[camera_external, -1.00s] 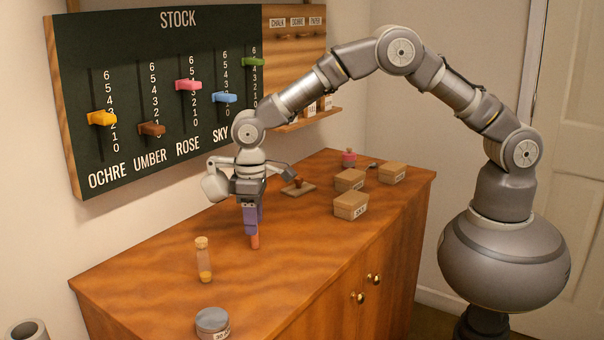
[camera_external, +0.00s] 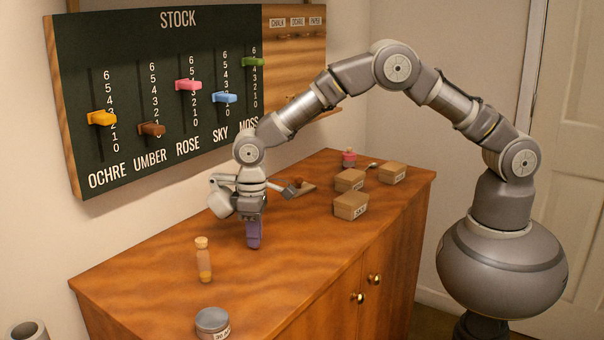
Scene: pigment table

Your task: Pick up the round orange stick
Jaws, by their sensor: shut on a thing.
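My gripper (camera_external: 253,241) points down at the top of the wooden cabinet (camera_external: 185,265), its purple fingertips close to the surface near the middle. The fingers are shut on the round orange stick. The stick is hidden by the fingers in this view, so its tilt and whether it touches the cabinet top cannot be told.
A corked glass vial (camera_external: 203,262) with yellow pigment stands in front and left. Several cardboard boxes (camera_external: 350,206) and a pink jar (camera_external: 348,158) stand at the back right. The STOCK board (camera_external: 125,60) hangs on the wall behind.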

